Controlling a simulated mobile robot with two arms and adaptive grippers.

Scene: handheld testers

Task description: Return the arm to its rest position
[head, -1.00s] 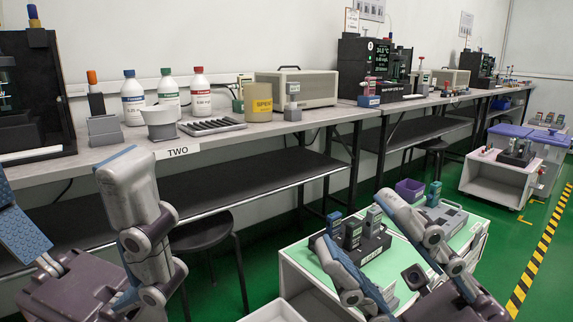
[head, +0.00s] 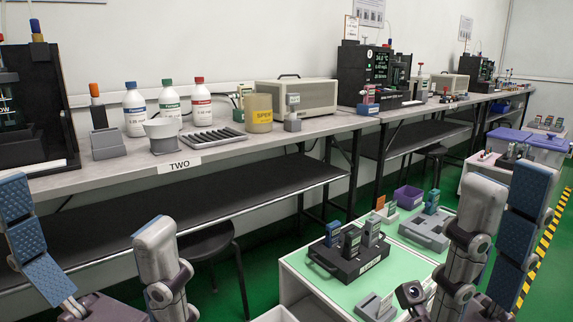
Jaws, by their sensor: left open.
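My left gripper (head: 88,212) stands at the lower left with its fingers wide apart and nothing between them. One finger shows its blue pad, and the other shows its grey back. My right gripper (head: 505,180) stands upright at the lower right, in front of the right side of the green-topped cart (head: 292,262). Its grey finger partly overlaps the finger with the blue pad. The pad is bare, the fingers look apart, and I see nothing held. The frame cuts off the lower parts of both grippers.
The long bench (head: 330,122) holds bottles, a white funnel cup (head: 162,136), a yellow cup (head: 259,112) and a slotted tray (head: 212,138). On the cart are a black holder with handheld testers (head: 348,258) and a grey cradle (head: 425,229). A black stool (head: 206,243) stands beneath the bench.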

